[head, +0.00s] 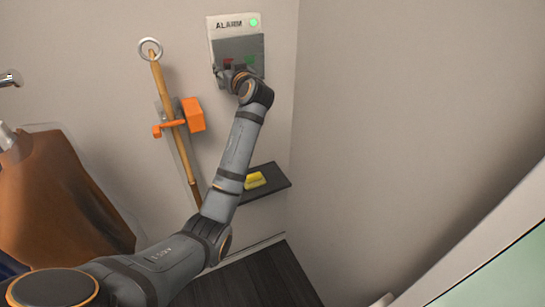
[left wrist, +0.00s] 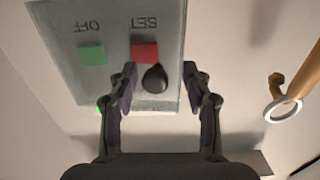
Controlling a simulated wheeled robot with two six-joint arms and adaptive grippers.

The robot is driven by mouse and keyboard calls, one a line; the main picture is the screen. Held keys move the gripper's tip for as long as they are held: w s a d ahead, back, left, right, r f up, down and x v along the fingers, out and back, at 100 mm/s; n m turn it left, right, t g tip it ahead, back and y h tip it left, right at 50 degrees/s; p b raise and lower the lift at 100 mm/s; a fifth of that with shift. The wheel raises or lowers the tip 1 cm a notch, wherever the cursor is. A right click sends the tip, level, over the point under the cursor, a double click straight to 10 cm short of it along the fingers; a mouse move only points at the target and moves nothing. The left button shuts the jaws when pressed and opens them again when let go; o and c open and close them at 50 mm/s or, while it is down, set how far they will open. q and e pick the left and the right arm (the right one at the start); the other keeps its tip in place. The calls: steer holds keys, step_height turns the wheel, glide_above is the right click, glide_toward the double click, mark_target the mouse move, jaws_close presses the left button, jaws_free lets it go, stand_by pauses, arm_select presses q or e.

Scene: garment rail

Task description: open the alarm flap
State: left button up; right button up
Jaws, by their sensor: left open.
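The alarm box (head: 226,24) is a pale panel on the wall, marked ALARM, with a lit green lamp (head: 254,22) at its upper right. A grey flap (head: 237,46) lies on its lower part. In the left wrist view the grey panel (left wrist: 115,65) appears upside down, with a green OFF button (left wrist: 93,55), a red SET button (left wrist: 145,51) and a dark rounded knob (left wrist: 155,78). My left gripper (head: 239,72) is at the flap, hiding part of it. Its open fingers (left wrist: 160,72) are on either side of the knob; contact cannot be told. My right gripper is out of view.
Left of the box, a wooden pole (head: 172,110) with a ring top stands in an orange holder (head: 193,115). Below is a dark shelf (head: 270,184) with a yellow object (head: 255,180). A brown garment (head: 65,195) hangs at left. A bare wall (head: 400,110) is at right.

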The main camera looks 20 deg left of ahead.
arm_select(q)
steer(key=b+v, duration=0.7)
steer(key=v, duration=0.4)
steer(key=w+d+f+m+h, duration=0.2)
steer(key=f, duration=0.9)
steer(key=w+d+f+m+h+b, duration=0.1)
steer(key=w+f+m+h, duration=0.1)
steer(key=f, duration=1)
steer(key=w+d+f+m+h+b, duration=0.1)
steer(key=w+d+f+m+h, duration=0.1)
steer(key=f, duration=1)
steer(key=shift+w+d+m+h, duration=0.3)
steer(key=shift+w+m+h, duration=0.2)
steer(key=shift+w+m, duration=0.75)
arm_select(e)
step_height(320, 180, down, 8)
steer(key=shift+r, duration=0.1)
